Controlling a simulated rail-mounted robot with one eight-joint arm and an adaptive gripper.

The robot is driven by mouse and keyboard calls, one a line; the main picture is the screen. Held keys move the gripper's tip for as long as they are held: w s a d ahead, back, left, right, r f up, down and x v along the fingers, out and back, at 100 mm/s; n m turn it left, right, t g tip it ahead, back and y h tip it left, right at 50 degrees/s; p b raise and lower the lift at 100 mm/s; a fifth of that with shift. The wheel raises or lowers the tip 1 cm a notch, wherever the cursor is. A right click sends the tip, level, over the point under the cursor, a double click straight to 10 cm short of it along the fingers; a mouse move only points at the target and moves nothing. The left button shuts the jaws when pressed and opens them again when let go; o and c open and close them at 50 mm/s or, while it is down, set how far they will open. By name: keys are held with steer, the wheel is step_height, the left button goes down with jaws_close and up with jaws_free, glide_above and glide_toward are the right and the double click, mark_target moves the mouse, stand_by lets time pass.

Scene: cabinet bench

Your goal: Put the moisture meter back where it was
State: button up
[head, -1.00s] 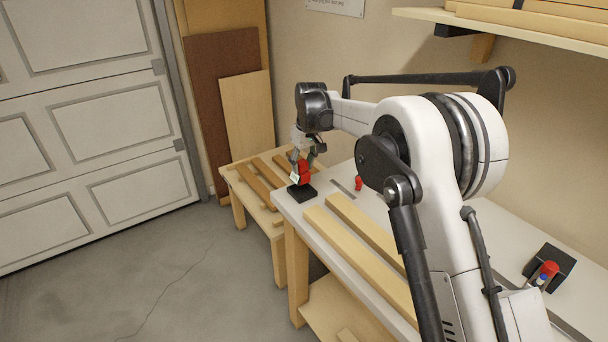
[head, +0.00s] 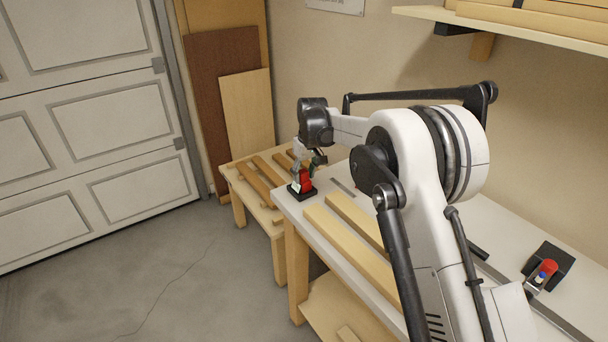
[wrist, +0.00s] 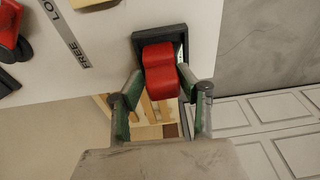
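The red moisture meter (wrist: 160,72) is upright at the square black holder (wrist: 142,38) near the bench's end. In the head view the meter (head: 306,178) is at the black holder (head: 298,195), its lower end down at the base; I cannot tell if it is fully seated. In the head view my gripper (head: 310,168) is above the holder, partly hidden by the meter and wrist.
Two long wood strips (head: 345,250) lie along the white bench (head: 285,205). A lettered grey strip (wrist: 65,30) and another red tool (wrist: 10,35) lie left of the holder in the wrist view. A black holder with a red-topped item (head: 548,268) is at right. A low wooden table (head: 238,177) adjoins.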

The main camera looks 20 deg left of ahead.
mark_target(308, 182)
steer(key=shift+o, duration=1.3)
steer(key=shift+r, duration=0.15)
step_height(308, 182, up, 12)
steer(key=d, duration=0.1)
steer(key=shift+s+d, duration=0.3)
steer(key=shift+s, duration=0.15)
